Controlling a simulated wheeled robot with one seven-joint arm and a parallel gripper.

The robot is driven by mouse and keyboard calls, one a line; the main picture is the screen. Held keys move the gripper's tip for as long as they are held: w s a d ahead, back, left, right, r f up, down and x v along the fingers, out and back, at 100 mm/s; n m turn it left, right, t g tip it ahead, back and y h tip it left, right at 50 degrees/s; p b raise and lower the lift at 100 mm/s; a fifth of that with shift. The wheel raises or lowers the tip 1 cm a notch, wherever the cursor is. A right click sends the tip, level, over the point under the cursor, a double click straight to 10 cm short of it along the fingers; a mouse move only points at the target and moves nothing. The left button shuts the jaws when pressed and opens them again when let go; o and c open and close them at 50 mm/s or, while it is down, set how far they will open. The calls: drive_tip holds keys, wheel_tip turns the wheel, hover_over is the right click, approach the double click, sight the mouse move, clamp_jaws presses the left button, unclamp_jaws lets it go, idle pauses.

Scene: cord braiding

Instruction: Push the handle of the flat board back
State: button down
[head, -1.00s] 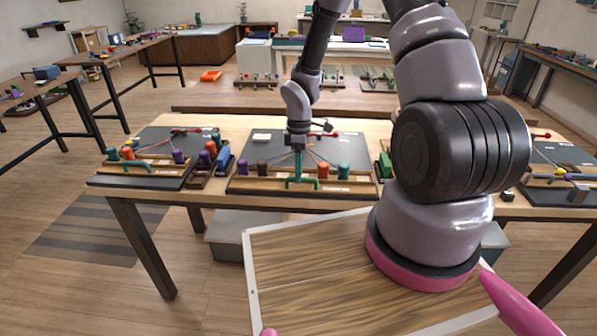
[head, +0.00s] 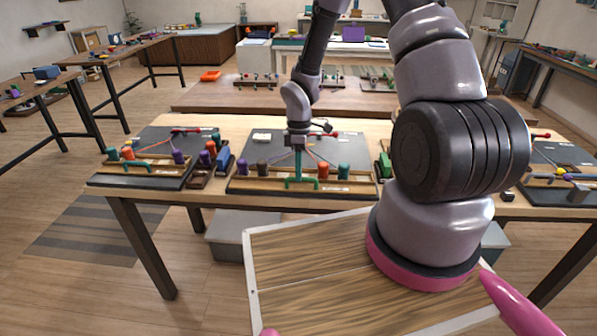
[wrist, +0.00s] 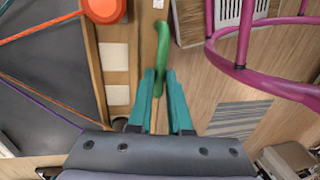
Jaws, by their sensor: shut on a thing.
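The flat board (head: 248,162) is dark and lies on the middle of the table, with a wooden strip (head: 258,182) along its front edge. Its green handle (head: 302,184) is a low bow on that strip, near the table's front edge. My gripper (head: 299,174) has teal fingers, points down and is shut on the handle. In the wrist view, the green handle (wrist: 160,45) runs up from between the teal fingertips (wrist: 160,82). The fingers hide part of the handle.
Purple, brown, orange and teal pegs (head: 344,171) stand along the strip beside my gripper, with cords running back from them. Another board (head: 150,175) with pegs is at the left. A red-tipped piece (head: 334,134) lies at the board's back. Floor is open left of the table.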

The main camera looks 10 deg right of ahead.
idle(0.9)
drive_tip(key=w, duration=0.1)
drive_tip(key=w+d, duration=0.1)
drive_tip(key=w, duration=0.2)
drive_tip(key=shift+w+d+r, duration=0.1)
drive_tip(key=shift+w+d, duration=0.15)
drive_tip(key=shift+w, duration=0.15)
drive_tip(key=c, duration=0.8)
unclamp_jaws()
drive_tip(key=shift+w, duration=0.1)
drive_tip(key=shift+c, duration=0.2)
wheel_tip(320, 180, up, 10)
drive_tip(key=w, duration=0.1)
drive_tip(key=shift+w+d+r, duration=0.25)
drive_tip(key=shift+w+d, duration=0.1)
drive_tip(key=shift+w, duration=0.05)
drive_tip(key=shift+r, duration=0.1)
